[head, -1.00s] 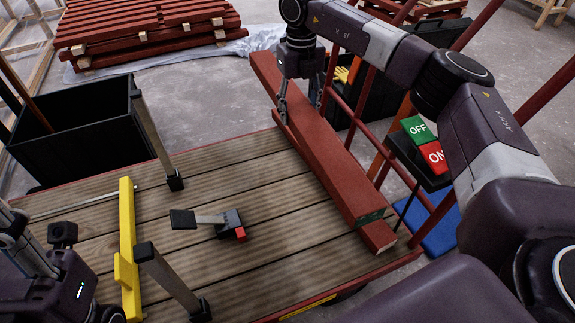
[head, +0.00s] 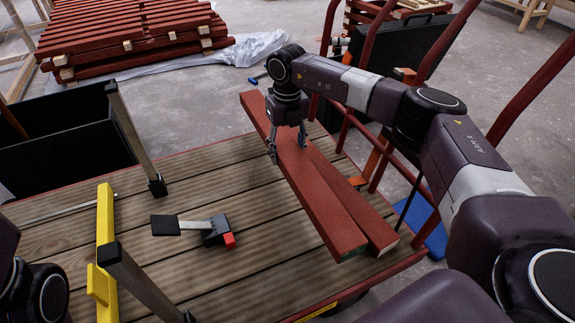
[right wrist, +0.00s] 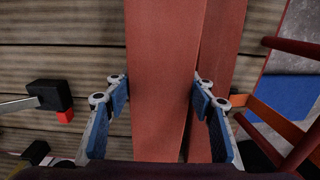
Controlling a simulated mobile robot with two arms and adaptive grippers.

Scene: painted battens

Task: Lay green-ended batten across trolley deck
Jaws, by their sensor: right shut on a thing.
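The green-ended batten (head: 300,180) is a long red board with a thin dark green strip just showing at its near end. My right gripper (head: 286,147) is shut on it nearer its far end, one finger on each side. The right wrist view also shows this batten (right wrist: 165,70) between the fingers. It slants over the right part of the trolley deck (head: 265,285); I cannot tell whether it is clear of the planks. A second red batten (head: 378,232) lies on the deck beside it, partly covered. My left gripper is out of view; only its arm shows.
A black bin (head: 65,150) is at left. Middle planks are bare.

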